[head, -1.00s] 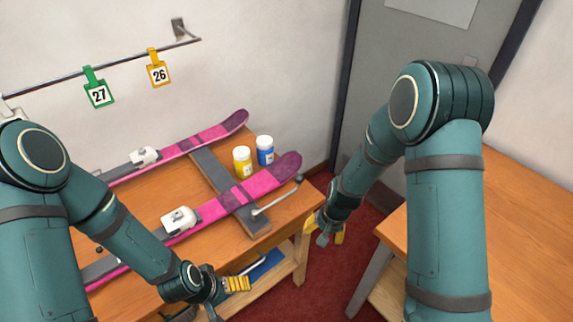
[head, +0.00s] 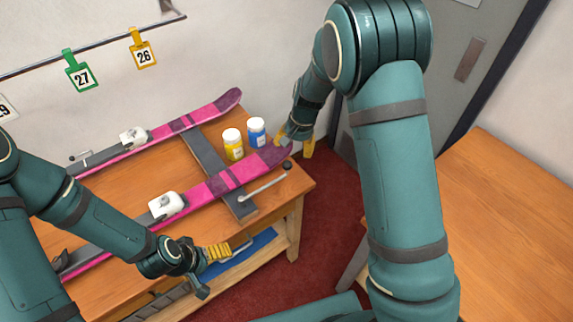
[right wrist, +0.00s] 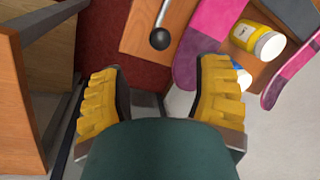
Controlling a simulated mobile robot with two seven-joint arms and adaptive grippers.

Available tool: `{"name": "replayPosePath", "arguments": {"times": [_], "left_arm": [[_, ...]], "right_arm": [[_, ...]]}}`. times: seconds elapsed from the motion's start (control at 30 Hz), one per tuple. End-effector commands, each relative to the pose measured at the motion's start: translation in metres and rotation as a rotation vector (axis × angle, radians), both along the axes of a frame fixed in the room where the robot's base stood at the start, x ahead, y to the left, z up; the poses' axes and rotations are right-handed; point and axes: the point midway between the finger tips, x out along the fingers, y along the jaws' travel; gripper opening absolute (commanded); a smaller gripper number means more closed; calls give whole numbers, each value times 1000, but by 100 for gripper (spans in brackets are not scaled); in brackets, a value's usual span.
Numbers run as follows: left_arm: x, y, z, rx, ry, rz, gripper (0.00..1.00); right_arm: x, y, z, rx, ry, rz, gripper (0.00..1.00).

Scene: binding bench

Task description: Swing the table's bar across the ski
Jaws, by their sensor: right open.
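The table's bar (head: 264,188) is a thin silver rod with a black knob (head: 287,165). It runs from the near end of a grey crosspiece (head: 218,170) up and right, beside the near pink ski (head: 222,184), not across it. My right gripper (head: 294,146) is open and empty beyond the knob, by the ski's tip. In the right wrist view the knob (right wrist: 160,39) shows ahead, between the spread fingers (right wrist: 160,68), with the ski tip (right wrist: 186,60) to its right. My left gripper (head: 215,253) is at the table's front edge; its jaw opening is unclear.
A yellow jar (head: 233,145) and a blue jar (head: 257,132) stand between the near ski and the far ski (head: 207,113). Numbered tags (head: 80,76) hang on a wall rail. Another table (head: 510,215) is at right. Red floor (head: 325,205) lies between the tables.

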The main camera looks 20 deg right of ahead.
Motion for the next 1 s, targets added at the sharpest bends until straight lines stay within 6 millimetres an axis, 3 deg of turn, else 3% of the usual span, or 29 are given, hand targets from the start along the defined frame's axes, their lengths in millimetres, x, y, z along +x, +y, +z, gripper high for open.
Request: {"name": "replayPosePath", "arguments": {"times": [0.2, 0.5, 0.97, 1.0], "left_arm": [[0, 0, -5, 1, 0, 0, 94], [0, 0, -8, 2, 0, 0, 94], [0, -1, -8, 2, 0, 0, 94], [0, -1, -8, 2, 0, 0, 94]], "right_arm": [[4, 7, -45, -1, 3, 1, 64], [10, 14, -88, 0, 1, 1, 64], [11, 15, -97, 1, -1, 1, 66], [11, 15, -97, 1, -1, 1, 52]]}}
